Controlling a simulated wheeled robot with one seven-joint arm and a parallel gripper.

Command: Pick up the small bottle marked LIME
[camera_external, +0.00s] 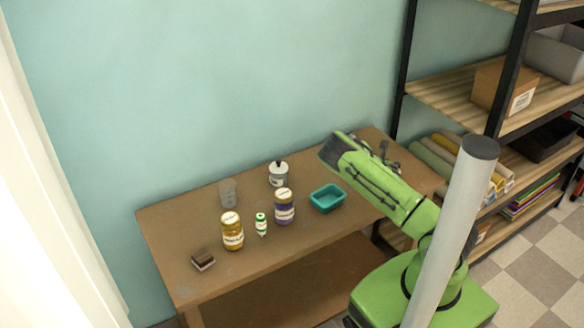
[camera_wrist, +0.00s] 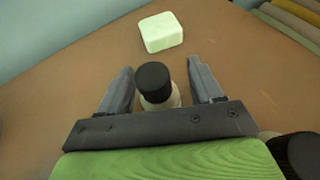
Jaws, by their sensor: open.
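A small white bottle with a green cap and green marking (camera_external: 261,225) stands on the table, between a gold jar (camera_external: 232,232) and a purple-and-white jar (camera_external: 284,207). Its label is too small to read. In the wrist view, my gripper (camera_wrist: 160,67) is open, its two fingers on either side of a pale bottle with a black cap (camera_wrist: 153,82). I see gaps between the fingers and the cap. No label shows on this bottle, and its lower part is hidden by my gripper's palm. In the external view, my arm hides much of that area.
A pale green block (camera_wrist: 161,32) lies just beyond the black-capped bottle. A teal tray (camera_external: 327,198), a white container with a dark top (camera_external: 278,174), a clear cup (camera_external: 228,193) and a brown-topped block (camera_external: 203,260) stand on the wooden table (camera_external: 165,225). Shelves with rolls are at the right.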

